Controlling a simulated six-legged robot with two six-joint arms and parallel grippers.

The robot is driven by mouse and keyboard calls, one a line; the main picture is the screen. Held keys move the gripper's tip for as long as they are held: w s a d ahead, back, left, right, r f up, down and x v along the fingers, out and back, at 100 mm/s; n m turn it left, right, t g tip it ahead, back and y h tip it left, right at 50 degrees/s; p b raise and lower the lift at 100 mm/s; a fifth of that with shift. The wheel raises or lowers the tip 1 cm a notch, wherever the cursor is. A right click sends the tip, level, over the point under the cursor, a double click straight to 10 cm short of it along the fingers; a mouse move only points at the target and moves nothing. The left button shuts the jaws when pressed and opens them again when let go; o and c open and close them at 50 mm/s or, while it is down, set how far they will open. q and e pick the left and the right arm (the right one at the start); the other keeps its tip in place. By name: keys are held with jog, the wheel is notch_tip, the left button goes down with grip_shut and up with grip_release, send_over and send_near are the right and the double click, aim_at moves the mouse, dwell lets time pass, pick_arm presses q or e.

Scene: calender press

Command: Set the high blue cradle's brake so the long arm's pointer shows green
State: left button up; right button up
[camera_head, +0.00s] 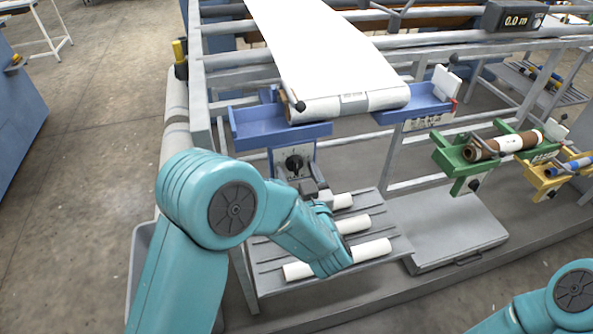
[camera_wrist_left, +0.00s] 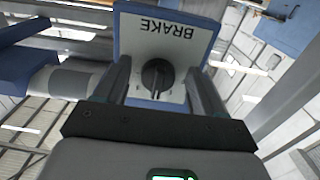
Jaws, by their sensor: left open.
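The high blue cradle (camera_head: 275,128) carries a white roll (camera_head: 375,101), with white web running up from it. Below its left end is a brake plate (camera_wrist_left: 195,35) marked BRAKE, upside down in the left wrist view. It bears a round black brake knob (camera_head: 294,163), which also shows in the left wrist view (camera_wrist_left: 157,75). My left gripper (camera_head: 308,186) is open, pointed at the knob. In the left wrist view its fingers (camera_wrist_left: 160,80) stand either side of the knob, with gaps. I cannot make out the long arm's pointer or any green on it. My right gripper is out of view.
Below the cradle, a grey rack (camera_head: 380,259) holds several white rolls. A green cradle (camera_head: 452,158) with a brown roll and a yellow cradle (camera_head: 545,180) stand at the right. A display (camera_head: 514,18) reads 0.0 m. A grey frame post (camera_head: 200,100) stands left of the cradle.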

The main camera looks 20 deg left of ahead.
pick_arm(q)
jog(key=shift+d, duration=0.1)
jog(key=c, duration=1.1)
jog(key=shift+o, duration=0.2)
jog(key=shift+f+n+b, duration=0.2)
jog(key=shift+n+b, duration=0.1)
jog(key=shift+b, duration=0.45)
jog(key=n+b, duration=0.5)
jog(key=b, duration=0.2)
jog(key=shift+w+d+b, duration=0.1)
jog(key=shift+d+b, duration=0.05)
jog(key=shift+b, duration=0.15)
jog(key=shift+r+n+b, duration=0.1)
jog(key=shift+n+b, duration=0.7)
jog(key=shift+b, duration=0.25)
jog(key=shift+d+r+n+b, duration=0.1)
jog(key=shift+r+n+b, duration=0.1)
jog(key=shift+n+b, duration=0.2)
